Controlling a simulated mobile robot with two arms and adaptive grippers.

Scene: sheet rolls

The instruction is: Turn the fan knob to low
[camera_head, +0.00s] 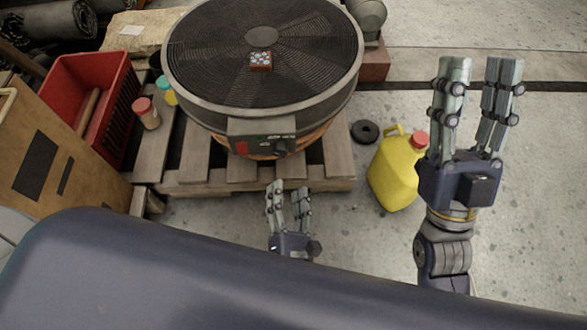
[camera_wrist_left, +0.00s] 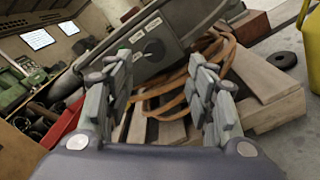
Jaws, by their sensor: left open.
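The black round fan (camera_head: 210,80) lies face up on a wooden pallet. My right gripper (camera_head: 480,65) is open and empty, far to the right.
A small patterned box (camera_head: 261,62) lies on the fan grille. A yellow jug (camera_head: 393,175) and a black ring (camera_head: 365,132) are on the floor to the right. A red crate (camera_head: 80,75) and small jars (camera_head: 146,114) stand left. An orange cable (camera_wrist_left: 178,88) coils beneath the panel.

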